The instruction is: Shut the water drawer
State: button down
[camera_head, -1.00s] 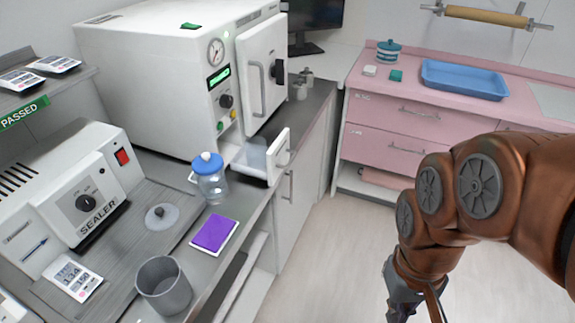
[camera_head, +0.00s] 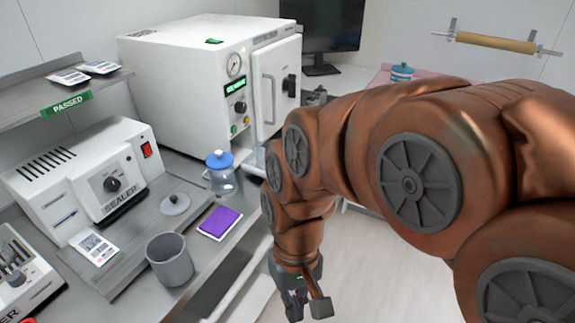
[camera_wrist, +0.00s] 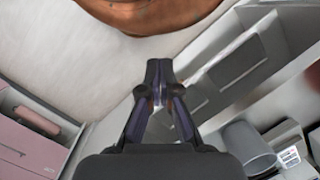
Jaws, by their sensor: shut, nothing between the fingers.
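The water drawer (camera_head: 253,160) is at the foot of the white steriliser (camera_head: 190,85) on the counter. Only a small pale strip of it shows in the head view; my arm hides its front, so how far it stands out cannot be seen now. My gripper (camera_head: 296,304) hangs low in front of the counter, below the drawer's level and apart from it. In the wrist view my gripper (camera_wrist: 159,68) has its fingertips together with nothing between them. I cannot make out the drawer in the wrist view.
A blue-lidded jar (camera_head: 222,175) stands close beside the drawer. A purple pad (camera_head: 219,222), a grey cup (camera_head: 170,259) and a round lid (camera_head: 175,204) lie nearer on the counter. The sealer (camera_head: 90,175) is at left. Open floor (camera_head: 370,265) lies right of my gripper.

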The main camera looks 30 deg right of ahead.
jog(key=w+d+r+m+t+y+p, duration=0.1)
jog(key=w+d+m+t+y, duration=0.15)
jog(key=w+m+y, duration=0.55)
jog(key=w+d+r+m+t+y+p, duration=0.1)
jog(key=w+d+m+t, duration=0.15)
jog(key=w+m, duration=0.6)
jog(key=w+d+f+m+t+h, duration=0.1)
jog(key=w+d+m+t, duration=0.25)
jog(key=d, duration=0.55)
jog(key=w+d+f+m+t+p, duration=0.1)
jog(key=w+d+m+t, duration=0.2)
jog(key=d, duration=0.7)
jog(key=w+d+f+m+t+h, duration=0.1)
jog(key=d+m+t, duration=0.35)
jog(key=d, duration=0.45)
jog(key=p+x, duration=0.4)
jog(key=x, duration=1)
jog(key=shift+f+g, duration=0.25)
jog(key=shift+g, duration=0.05)
